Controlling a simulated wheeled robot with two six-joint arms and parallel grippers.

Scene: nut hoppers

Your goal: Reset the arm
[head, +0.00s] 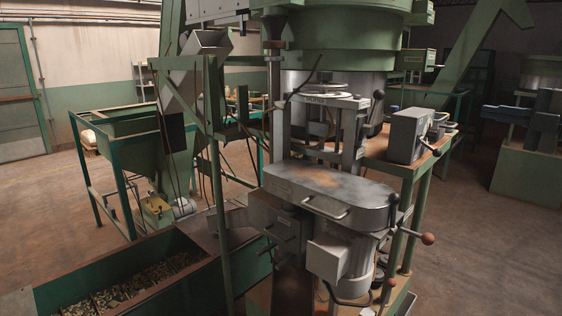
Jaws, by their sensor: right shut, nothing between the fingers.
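I make out no gripper of mine in the head view, neither left nor right. The view is filled by a nut-processing machine. Its grey metal table (330,192) has a brownish stain on top and a bar handle at the front. Below it hang grey drawer-like boxes, one of them a pale box (328,258). A lever with a reddish-brown knob (428,239) sticks out at the right.
A green bin (205,288) holding nuts stands at the lower left. A green hopper (130,135) on a frame stands behind it. A grey control box (407,135) is on a side bench. A blue-grey vice (530,122) is at far right. Floor (465,230) is clear at right.

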